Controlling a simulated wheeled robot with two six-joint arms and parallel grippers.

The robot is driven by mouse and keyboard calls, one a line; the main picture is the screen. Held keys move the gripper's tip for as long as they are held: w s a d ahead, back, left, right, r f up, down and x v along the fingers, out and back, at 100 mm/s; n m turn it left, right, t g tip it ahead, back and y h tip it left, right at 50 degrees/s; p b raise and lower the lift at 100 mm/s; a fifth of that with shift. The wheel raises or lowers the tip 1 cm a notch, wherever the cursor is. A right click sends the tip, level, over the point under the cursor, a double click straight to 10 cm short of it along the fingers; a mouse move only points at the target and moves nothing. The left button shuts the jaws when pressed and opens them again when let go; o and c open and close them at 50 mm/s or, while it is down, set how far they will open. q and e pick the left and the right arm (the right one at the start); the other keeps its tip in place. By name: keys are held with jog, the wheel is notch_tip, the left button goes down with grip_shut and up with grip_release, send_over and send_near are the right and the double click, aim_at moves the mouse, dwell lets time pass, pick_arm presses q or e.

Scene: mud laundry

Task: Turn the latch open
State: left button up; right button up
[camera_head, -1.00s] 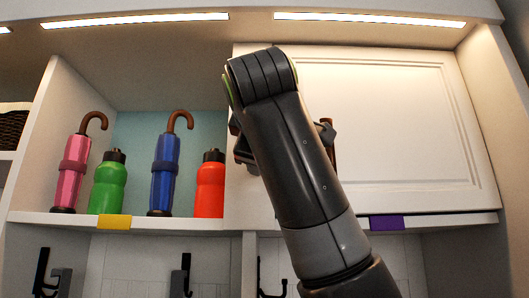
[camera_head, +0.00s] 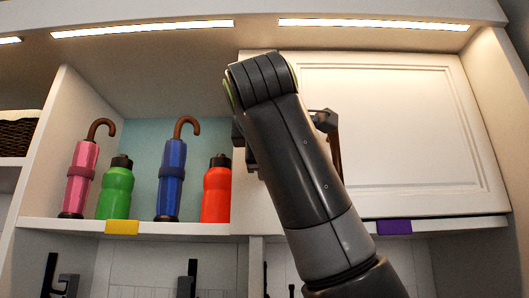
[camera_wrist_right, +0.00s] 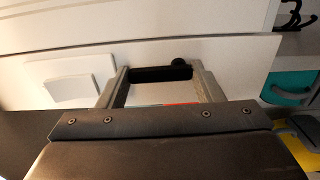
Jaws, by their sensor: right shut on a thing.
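The white cabinet door (camera_head: 400,130) with a raised panel stands shut at the right of the head view. My right arm crosses in front of its left part and hides most of the latch area. My right gripper shows in the wrist view (camera_wrist_right: 159,70), its two fingers closed on a black bar, the latch (camera_wrist_right: 150,75), with a round knob at its right end. A thin brown upright piece (camera_head: 336,158) shows just right of my arm in the head view; I cannot tell whether it belongs to the latch. My left gripper is not in view.
An open cubby left of the door holds a pink umbrella (camera_head: 81,178), a green bottle (camera_head: 116,188), a blue umbrella (camera_head: 171,180) and a red bottle (camera_head: 216,190). A yellow tag (camera_head: 122,227) and a purple tag (camera_head: 394,227) mark the shelf edge. Dark hooks hang below.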

jog(key=o, duration=1)
jog(key=shift+a, duration=0.1)
jog(key=shift+s, duration=0.1)
jog(key=shift+s+b, duration=3.05)
jog(key=shift+s, duration=5.6)
